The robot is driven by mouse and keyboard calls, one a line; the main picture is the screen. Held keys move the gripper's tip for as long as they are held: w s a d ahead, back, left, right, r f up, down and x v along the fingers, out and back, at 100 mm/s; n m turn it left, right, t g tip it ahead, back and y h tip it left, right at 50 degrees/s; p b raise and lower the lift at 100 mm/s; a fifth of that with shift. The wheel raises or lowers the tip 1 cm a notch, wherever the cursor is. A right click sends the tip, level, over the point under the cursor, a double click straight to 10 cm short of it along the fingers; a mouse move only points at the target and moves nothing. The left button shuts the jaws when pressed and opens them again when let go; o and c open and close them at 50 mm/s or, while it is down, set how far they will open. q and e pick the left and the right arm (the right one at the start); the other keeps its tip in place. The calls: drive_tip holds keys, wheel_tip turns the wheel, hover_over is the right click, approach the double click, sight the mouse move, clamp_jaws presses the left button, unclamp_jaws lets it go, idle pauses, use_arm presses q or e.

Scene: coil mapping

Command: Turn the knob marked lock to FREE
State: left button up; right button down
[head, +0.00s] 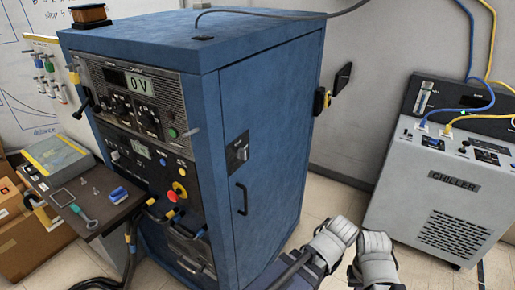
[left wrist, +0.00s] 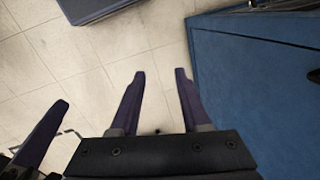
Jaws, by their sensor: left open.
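The tall blue cabinet (head: 265,125) stands at centre in the head view, with dark control panels on its front. Two black knobs (head: 140,119) sit on the upper panel, under a display reading 0 V. A dark plate with a small lever or knob (head: 238,153) is on the cabinet's side. No lock or FREE marking is readable. My left gripper (left wrist: 160,74) is open and empty above the floor in the left wrist view, apart from the blue cabinet side (left wrist: 250,75). One purple finger, apparently of my right gripper, shows at that view's lower left; its other finger is hidden.
A grey chiller (head: 440,180) with blue and yellow hoses stands at the right. A side shelf (head: 105,212) with small tools juts out left of the cabinet, above cardboard boxes (head: 30,245). Cables hang at the cabinet front. Tiled floor lies clear between cabinet and chiller.

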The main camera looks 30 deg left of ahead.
use_arm(q)
drive_tip(key=w+a+r+n+y, duration=0.3)
drive_tip(key=w+a+n+y, duration=0.15)
drive_tip(key=a, duration=0.25)
drive_tip(key=n+t+y+p, duration=0.1)
drive_tip(key=n+y, duration=1.1)
drive_tip(key=n, duration=0.4)
approach(242, 154)
drive_tip(key=r, duration=0.1)
drive_tip(key=shift+m+h, duration=0.25)
drive_tip(key=shift+w+a+r, duration=0.1)
drive_tip(key=shift+w+a, duration=0.05)
drive_tip(key=shift+a, duration=1.2)
drive_tip(key=shift+w+a, duration=0.2)
drive_tip(key=shift+a, duration=1.15)
drive_tip(key=shift+w+a+r, duration=0.1)
drive_tip(key=shift+w+a, duration=0.05)
drive_tip(key=shift+a, duration=1.25)
drive_tip(key=shift+c, duration=0.2)
clamp_jaws()
